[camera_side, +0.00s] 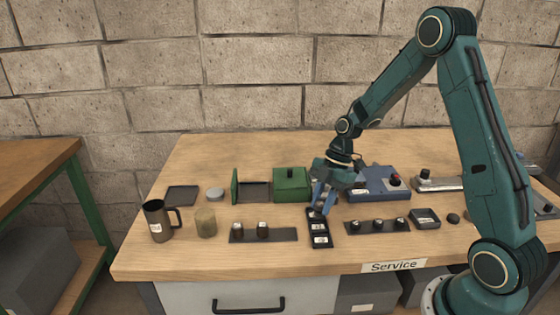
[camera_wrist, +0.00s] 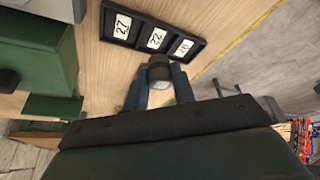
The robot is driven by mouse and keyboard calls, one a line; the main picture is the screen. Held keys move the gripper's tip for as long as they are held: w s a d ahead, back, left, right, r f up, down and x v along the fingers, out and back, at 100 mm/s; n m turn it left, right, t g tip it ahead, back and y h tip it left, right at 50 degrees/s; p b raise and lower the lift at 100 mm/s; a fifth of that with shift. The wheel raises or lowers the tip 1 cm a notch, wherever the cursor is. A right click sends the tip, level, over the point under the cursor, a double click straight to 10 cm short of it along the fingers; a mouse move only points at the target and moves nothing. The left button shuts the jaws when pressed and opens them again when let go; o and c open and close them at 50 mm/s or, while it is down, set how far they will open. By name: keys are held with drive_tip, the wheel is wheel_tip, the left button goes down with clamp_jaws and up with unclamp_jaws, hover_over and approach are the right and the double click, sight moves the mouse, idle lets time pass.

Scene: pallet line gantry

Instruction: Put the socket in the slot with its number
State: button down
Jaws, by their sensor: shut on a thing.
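My gripper (camera_wrist: 158,88) is shut on a dark, short cylindrical socket (camera_wrist: 159,72) with a pale lower face; no number on it can be read. In the wrist view the socket is close to a black slot tray (camera_wrist: 136,45). The tray has three white labels that look like 27, 22 and 20, the last less clear. The socket appears just short of the middle label; whether it touches the tray cannot be told. In the side view my gripper (camera_side: 319,208) is over the far end of the tray (camera_side: 320,246), hiding that part of it.
A dark strip with two sockets (camera_side: 250,238) lies left of the tray, and one with several sockets (camera_side: 375,232) right. Behind stand a green box (camera_side: 291,185) and a blue device (camera_side: 380,184). A mug (camera_side: 157,222) and a tan cylinder (camera_side: 205,222) are at left.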

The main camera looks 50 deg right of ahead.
drive_tip(key=shift+f, duration=2.1)
drive_tip(key=shift+f, duration=0.15)
drive_tip(key=c, duration=1.2)
unclamp_jaws()
drive_tip(key=shift+o, duration=0.2)
drive_tip(key=v, duration=1.2)
drive_tip(key=shift+r, duration=0.25)
drive_tip(key=shift+a+r, duration=0.1)
